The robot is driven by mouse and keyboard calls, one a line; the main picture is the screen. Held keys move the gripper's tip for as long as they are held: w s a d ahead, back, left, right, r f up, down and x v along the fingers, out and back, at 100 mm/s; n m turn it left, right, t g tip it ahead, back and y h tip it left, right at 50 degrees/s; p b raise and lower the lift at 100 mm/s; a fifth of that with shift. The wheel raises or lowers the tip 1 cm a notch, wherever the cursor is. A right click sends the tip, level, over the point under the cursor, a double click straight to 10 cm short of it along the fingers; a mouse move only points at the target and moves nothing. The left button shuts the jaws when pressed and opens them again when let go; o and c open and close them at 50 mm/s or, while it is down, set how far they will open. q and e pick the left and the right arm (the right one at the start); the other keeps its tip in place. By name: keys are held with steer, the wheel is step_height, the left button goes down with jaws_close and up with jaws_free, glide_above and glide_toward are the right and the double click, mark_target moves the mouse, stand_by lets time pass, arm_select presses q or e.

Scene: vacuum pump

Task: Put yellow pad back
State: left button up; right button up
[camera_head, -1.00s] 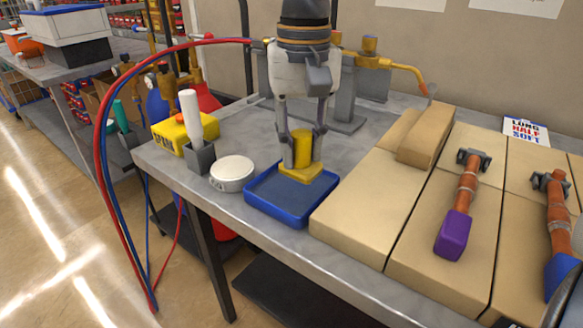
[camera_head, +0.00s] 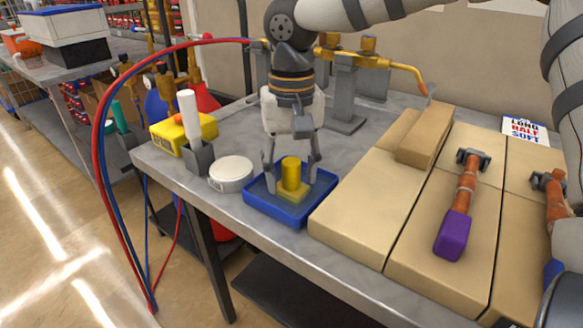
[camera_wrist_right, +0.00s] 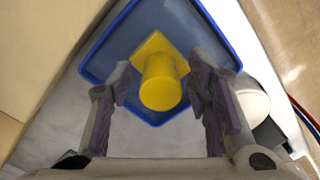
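The yellow pad (camera_head: 291,180), a square base with a round upright grip, stands in the blue tray (camera_head: 262,204) on the workbench. My right gripper (camera_head: 291,182) is above the tray with its fingers spread on either side of the pad's grip. In the right wrist view the pad (camera_wrist_right: 160,82) lies between the open fingers (camera_wrist_right: 160,88), with a gap on each side. The fingers do not appear to touch it. My left gripper is not in view.
A white round tin (camera_head: 232,173) and a grey holder with a white-handled tool (camera_head: 192,130) stand left of the tray. Tan blocks (camera_head: 365,215) lie close on the right, one bearing a purple-ended tool (camera_head: 459,215). Red and blue hoses (camera_head: 105,130) arch at the left.

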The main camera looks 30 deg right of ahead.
mark_target(292, 161)
steer(key=shift+r, duration=0.1)
step_height(292, 161, up, 12)
stand_by(0.4)
